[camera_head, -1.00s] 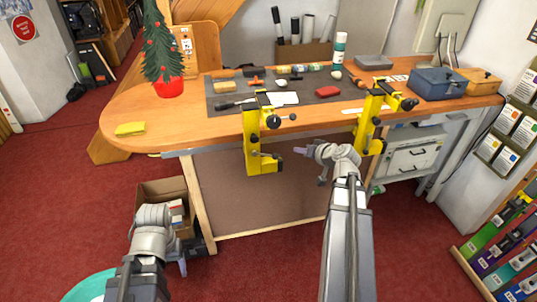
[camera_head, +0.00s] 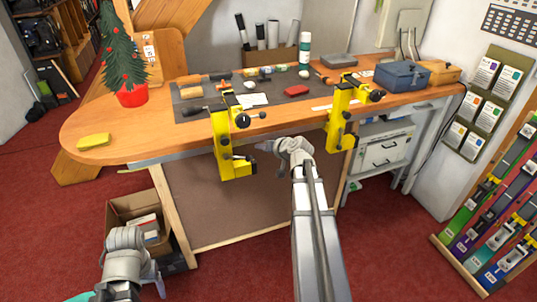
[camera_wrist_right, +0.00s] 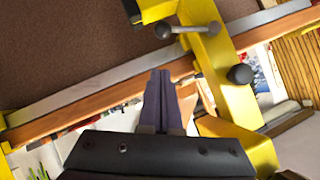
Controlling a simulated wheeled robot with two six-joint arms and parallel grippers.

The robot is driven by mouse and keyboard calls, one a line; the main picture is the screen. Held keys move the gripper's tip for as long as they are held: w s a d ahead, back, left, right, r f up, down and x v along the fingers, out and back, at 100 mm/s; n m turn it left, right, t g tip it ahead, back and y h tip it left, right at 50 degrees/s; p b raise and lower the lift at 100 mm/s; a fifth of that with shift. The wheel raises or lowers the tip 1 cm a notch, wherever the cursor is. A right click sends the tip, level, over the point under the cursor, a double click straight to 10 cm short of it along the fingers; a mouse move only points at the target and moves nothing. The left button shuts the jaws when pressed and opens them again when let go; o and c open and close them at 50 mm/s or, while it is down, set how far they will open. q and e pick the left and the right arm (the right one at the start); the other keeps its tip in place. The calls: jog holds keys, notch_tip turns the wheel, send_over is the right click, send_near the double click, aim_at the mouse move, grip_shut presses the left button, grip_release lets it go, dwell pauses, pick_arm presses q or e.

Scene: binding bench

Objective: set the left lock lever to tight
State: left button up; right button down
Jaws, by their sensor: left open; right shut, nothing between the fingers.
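Two yellow clamp units are fixed to the bench's front edge. The left yellow clamp (camera_head: 221,128) has a black knob with a thin grey rod (camera_head: 255,116) pointing right, and a smaller dark part lower down. The right yellow clamp (camera_head: 341,107) has similar fittings. My right gripper (camera_head: 261,146) is just right of the left clamp, with no visible contact. In the right wrist view its dark fingers (camera_wrist_right: 162,100) are shut and empty, beside a yellow clamp (camera_wrist_right: 213,60) with a grey bar (camera_wrist_right: 190,28) and black knob (camera_wrist_right: 240,74). My left gripper (camera_head: 160,289) hangs low, open and away from the bench.
The wooden bench (camera_head: 105,130) carries a small tree in a red pot (camera_head: 131,96), a yellow block (camera_head: 93,141), a dark mat with tools, and a blue box (camera_head: 402,75). A cardboard box (camera_head: 135,208) stands on the red floor below. A colourful rack stands at right.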

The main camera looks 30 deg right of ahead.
jog(key=shift+w+a+f+b, duration=0.25)
jog(key=shift+w+f+b, duration=0.15)
jog(key=shift+f+b, duration=0.25)
jog(key=shift+w+a+f+b, duration=0.3)
jog(key=shift+w+f+b, duration=0.2)
jog(key=shift+f, duration=0.25)
jog(key=shift+w+a+f+b, duration=0.25)
jog(key=shift+w+f+b, duration=0.1)
jog(key=shift+f+b, duration=0.3)
jog(key=shift+f, duration=0.1)
